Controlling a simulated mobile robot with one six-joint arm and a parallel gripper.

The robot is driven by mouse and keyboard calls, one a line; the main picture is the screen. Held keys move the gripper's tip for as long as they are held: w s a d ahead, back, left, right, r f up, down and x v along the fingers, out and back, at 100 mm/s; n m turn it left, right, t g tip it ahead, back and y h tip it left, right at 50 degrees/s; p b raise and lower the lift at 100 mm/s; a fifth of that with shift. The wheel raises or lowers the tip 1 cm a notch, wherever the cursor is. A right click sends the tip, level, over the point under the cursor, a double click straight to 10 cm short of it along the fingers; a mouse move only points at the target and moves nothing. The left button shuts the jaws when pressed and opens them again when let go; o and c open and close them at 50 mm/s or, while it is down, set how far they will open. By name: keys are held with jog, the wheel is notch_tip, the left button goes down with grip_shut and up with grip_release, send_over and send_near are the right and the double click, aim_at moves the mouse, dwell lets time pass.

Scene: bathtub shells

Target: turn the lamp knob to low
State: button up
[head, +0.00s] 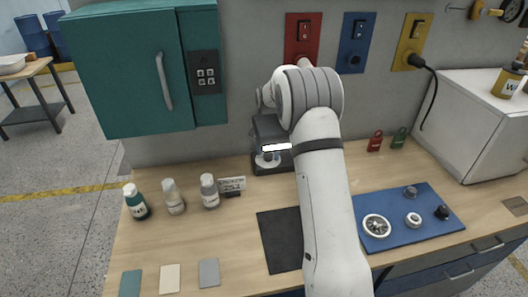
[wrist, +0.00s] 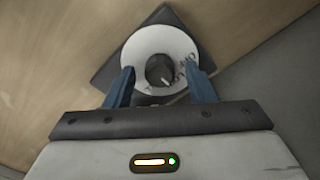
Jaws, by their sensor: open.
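The lamp knob (wrist: 158,68) is a dark round knob on a white dial (wrist: 146,46) set on a dark square base (wrist: 108,75). A pale pointer line on the knob points down and slightly right in the wrist view. Markings sit along the dial's lower right side, too small to read surely. My gripper (wrist: 159,71) is open, with its blue fingers on either side of the knob and gaps showing between.
A small sign (head: 232,184) and several bottles (head: 210,192) stand left of the base. A teal cabinet (head: 120,70) hangs above left. A blue mat (head: 390,240) with round parts lies right of my arm. Red (head: 375,141) and green (head: 399,137) padlocks stand at the back.

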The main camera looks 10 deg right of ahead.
aim_at(268, 154)
notch_tip(268, 154, up, 8)
jog(key=shift+f+b, duration=0.1)
jog(key=shift+b, duration=0.55)
